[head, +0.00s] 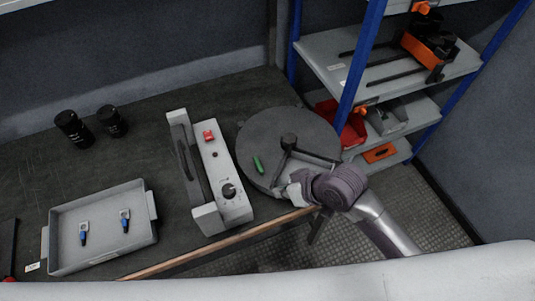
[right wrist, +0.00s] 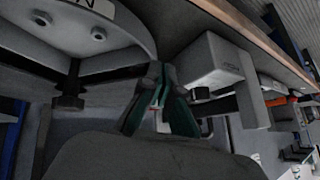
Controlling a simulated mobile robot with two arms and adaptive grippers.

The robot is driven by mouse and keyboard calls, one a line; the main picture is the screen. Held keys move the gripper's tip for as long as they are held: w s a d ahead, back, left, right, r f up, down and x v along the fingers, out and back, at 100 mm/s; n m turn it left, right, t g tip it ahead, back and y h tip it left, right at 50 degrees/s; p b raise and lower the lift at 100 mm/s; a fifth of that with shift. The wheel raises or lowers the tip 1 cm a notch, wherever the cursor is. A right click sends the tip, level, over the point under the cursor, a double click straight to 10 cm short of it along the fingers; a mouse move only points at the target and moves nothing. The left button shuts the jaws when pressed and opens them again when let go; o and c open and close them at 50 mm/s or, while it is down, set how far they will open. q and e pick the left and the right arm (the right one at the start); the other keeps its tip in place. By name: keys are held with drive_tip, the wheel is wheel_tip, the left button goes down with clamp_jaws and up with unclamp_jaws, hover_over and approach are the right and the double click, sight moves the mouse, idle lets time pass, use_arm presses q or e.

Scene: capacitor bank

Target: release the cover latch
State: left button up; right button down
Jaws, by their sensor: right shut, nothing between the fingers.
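A round dark grey disc (head: 262,128) lies on the bench at its right end. A black knob (head: 288,140) with a dark bar (head: 315,157) stands on it. I cannot tell surely whether this is the cover latch. A grey unit (head: 222,165) with a red switch (head: 208,135) and a black dial (head: 229,191) stands to its left. My right gripper (head: 292,189) is at the disc's near edge. In the right wrist view its dark green-lined fingers (right wrist: 160,103) are together and empty, close to a black bar (right wrist: 115,75). My left gripper is out of view.
A grey tray (head: 98,192) with two blue-tipped pieces lies at the left front. Two black cylinders (head: 73,127) stand behind it. A blue-post shelf (head: 363,62) with a red bin (head: 350,127) stands at the right.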

drive_tip(key=w+r+n+g+y, duration=0.1)
drive_tip(key=w+r, duration=0.3)
drive_tip(key=m+g, duration=0.1)
drive_tip(key=m, duration=0.1)
approach(268, 163)
drive_tip(key=w+d+r, duration=0.1)
drive_tip(key=d+r, duration=0.2)
drive_tip(key=d, duration=0.1)
drive_tip(key=shift+w+r, duration=0.15)
drive_tip(key=shift+r, duration=0.05)
drive_tip(key=shift+a, duration=0.1)
drive_tip(key=p+x, duration=0.1)
drive_tip(key=x, duration=0.9)
drive_tip(key=shift+a, duration=0.1)
drive_tip(key=shift+s+a+r+p, duration=0.1)
drive_tip(key=shift+s+a+p, duration=0.1)
drive_tip(key=shift+a+p, duration=0.35)
drive_tip(key=shift+s+a+p, duration=0.2)
drive_tip(key=shift+a+p, duration=0.1)
drive_tip(key=shift+a, duration=0.35)
drive_tip(key=shift+s+a, duration=0.25)
drive_tip(key=shift+a, duration=0.35)
drive_tip(key=shift+w+n+b, duration=0.15)
drive_tip(key=shift+n+b, duration=0.15)
drive_tip(key=shift+b, duration=0.1)
